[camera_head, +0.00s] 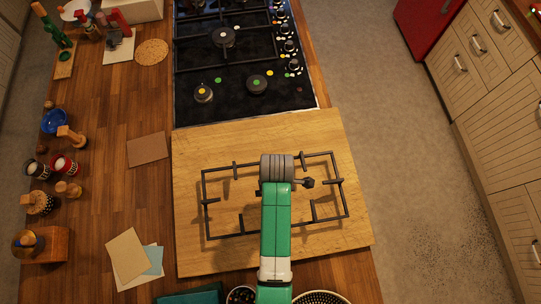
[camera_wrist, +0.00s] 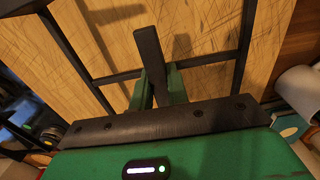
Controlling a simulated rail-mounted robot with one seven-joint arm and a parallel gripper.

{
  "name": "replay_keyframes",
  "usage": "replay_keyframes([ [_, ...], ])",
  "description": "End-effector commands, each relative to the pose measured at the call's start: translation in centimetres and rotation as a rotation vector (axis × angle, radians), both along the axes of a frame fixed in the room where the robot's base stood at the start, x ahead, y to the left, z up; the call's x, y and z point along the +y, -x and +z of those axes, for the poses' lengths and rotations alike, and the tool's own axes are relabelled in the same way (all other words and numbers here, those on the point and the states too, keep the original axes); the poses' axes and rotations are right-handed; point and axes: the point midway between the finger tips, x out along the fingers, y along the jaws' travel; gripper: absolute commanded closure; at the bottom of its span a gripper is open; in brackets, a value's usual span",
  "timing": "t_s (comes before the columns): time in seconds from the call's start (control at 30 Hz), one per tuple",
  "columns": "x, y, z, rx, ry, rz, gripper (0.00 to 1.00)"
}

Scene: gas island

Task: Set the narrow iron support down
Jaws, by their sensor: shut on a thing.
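The narrow iron support (camera_head: 341,184) is a dark rectangular frame with short inward prongs. In the head view it lies over a light wooden board (camera_head: 200,148), and my arm covers its middle. In the wrist view my gripper's green fingers (camera_wrist: 157,88) are shut on one dark prong of the support (camera_wrist: 148,52). Shadows of the bars fall on the scratched board. I cannot tell whether the support touches the board or hangs just above it. The fingertips are hidden under my arm in the head view.
The black gas hob (camera_head: 230,105) with burners and a row of knobs lies beyond the board. A brown square mat (camera_head: 147,149), jars and papers (camera_head: 127,256) line the left counter. Bowls stand at the near edge. The floor is to the right.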

Motion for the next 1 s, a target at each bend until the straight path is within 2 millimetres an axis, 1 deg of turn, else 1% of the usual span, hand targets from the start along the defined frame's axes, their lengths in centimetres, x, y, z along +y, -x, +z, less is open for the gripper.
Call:
replay_keyframes([
  [0.03, -0.3, -1.5, 0.2, -0.004, 0.004, 0.001, 1.0],
  [0.1, -0.4, -3.0, 0.0, -0.004, 0.002, 0.001, 1.0],
  [0.2, -0.6, -4.5, -0.2, -0.002, 0.001, 0.001, 1.0],
  [0.3, -0.7, -5.2, -0.3, -0.003, 0.0, 0.001, 1.0],
  [0.47, -0.7, -5.5, -0.4, -0.003, 0.0, 0.0, 1.0],
  [0.53, -0.8, -6.2, -0.4, -0.003, 0.001, 0.0, 1.0],
  [0.7, -0.8, -5.9, -2.8, 0.0, 0.001, 0.0, 1.0],
  [0.8, -0.8, -5.9, -3.7, -0.001, 0.001, 0.0, 1.0],
  [1.0, -0.8, -6.0, -3.9, -0.003, 0.0, 0.0, 1.0],
])
